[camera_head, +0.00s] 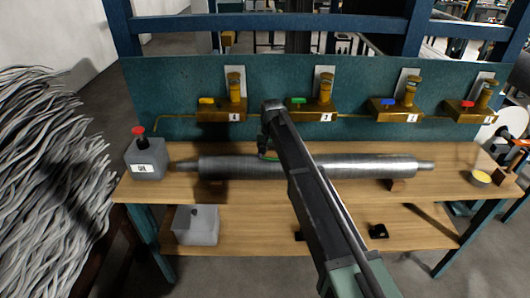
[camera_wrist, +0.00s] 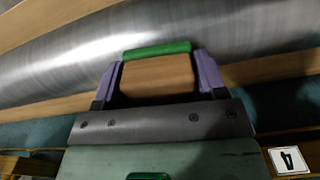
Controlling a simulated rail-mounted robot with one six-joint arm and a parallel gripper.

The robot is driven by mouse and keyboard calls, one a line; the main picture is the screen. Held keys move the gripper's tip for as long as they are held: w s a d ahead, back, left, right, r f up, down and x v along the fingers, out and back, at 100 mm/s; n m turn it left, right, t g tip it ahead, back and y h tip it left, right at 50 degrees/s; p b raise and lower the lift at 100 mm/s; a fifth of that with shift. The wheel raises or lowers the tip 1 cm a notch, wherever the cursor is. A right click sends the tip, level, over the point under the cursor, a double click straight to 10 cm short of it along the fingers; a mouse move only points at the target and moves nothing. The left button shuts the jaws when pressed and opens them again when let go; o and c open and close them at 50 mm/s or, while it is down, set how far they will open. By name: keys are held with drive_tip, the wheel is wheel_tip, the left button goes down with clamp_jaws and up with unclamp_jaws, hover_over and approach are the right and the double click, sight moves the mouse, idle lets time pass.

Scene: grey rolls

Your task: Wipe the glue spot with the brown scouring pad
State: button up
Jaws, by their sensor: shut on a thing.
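My gripper (camera_head: 268,153) is over the left part of the grey metal roll (camera_head: 345,167). In the wrist view, its two purple fingers (camera_wrist: 158,72) are shut on a pad with a brown block body (camera_wrist: 158,76) and a green strip (camera_wrist: 157,49) along the side toward the roll (camera_wrist: 70,55). The green edge also shows low at the gripper in the head view (camera_head: 271,159). The pad overlaps the roll in the picture; I cannot tell whether it touches. No glue spot can be made out; my arm hides part of the roll.
The roll lies across a wooden bench (camera_head: 150,190). A grey box with a red button (camera_head: 144,158) stands at its left. Numbered brass valve units (camera_head: 311,108) line the teal back panel. A yellow-topped dish (camera_head: 480,177) is at the right. A grey box (camera_head: 196,225) sits on the lower shelf.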

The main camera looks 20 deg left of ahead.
wheel_tip(320, 180, up, 6)
drive_tip(key=p, duration=0.6)
drive_tip(key=shift+a, duration=0.1)
wheel_tip(320, 180, up, 3)
drive_tip(key=p, duration=0.3)
drive_tip(key=shift+r, duration=0.15)
drive_tip(key=shift+f, duration=0.2)
